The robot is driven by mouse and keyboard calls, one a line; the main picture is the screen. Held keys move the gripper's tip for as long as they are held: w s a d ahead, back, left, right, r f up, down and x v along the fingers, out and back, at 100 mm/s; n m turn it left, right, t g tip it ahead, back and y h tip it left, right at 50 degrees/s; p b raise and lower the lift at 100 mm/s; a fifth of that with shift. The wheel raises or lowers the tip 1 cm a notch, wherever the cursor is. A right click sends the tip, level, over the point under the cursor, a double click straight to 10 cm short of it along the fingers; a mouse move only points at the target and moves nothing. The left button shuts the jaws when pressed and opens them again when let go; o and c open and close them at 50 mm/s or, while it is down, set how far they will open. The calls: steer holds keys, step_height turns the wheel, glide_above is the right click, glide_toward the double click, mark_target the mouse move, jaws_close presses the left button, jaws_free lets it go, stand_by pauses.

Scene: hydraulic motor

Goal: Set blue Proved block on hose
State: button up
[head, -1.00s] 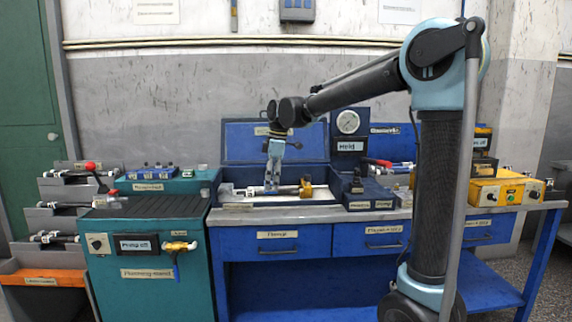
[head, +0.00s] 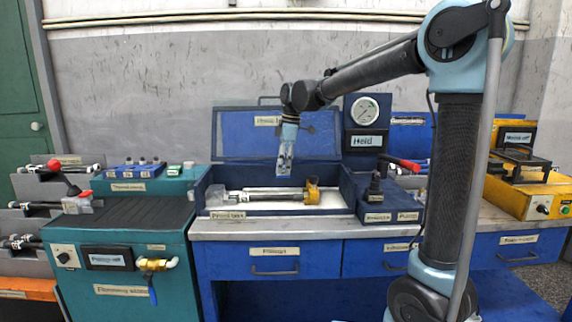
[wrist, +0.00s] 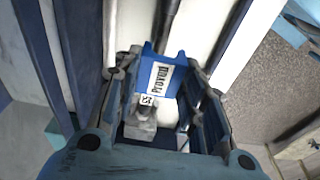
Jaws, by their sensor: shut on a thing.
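My gripper (head: 285,172) points down over the open blue case on the bench. In the wrist view its fingers close around the blue block (wrist: 175,66), whose white label reads "Proved". In the head view the fingers mostly hide the block. The dark hose (head: 275,196) lies across the case's pale floor, with a brass fitting (head: 312,190) at its right end and a grey piece at its left. The gripper and block are above the hose, apart from it. A grey piece with a knob (wrist: 142,120) also shows between the fingers in the wrist view; its contact is unclear.
The case's raised lid (head: 240,140) stands behind my gripper. A gauge box (head: 366,125) and a dark blue pump block (head: 390,203) stand to the right. A teal cabinet (head: 125,235) with small parts on top is at the left.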

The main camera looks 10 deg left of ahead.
steer(key=shift+w+f, duration=0.15)
steer(key=shift+f, duration=3.2)
steer(key=shift+f, duration=1.55)
steer(key=o, duration=0.9)
steer(key=shift+o, duration=0.2)
steer(key=r, duration=0.4)
steer(key=d+r, duration=0.1)
steer(key=r, duration=0.6)
steer(key=shift+w+d+r, duration=0.1)
steer(key=shift+d+r, duration=0.3)
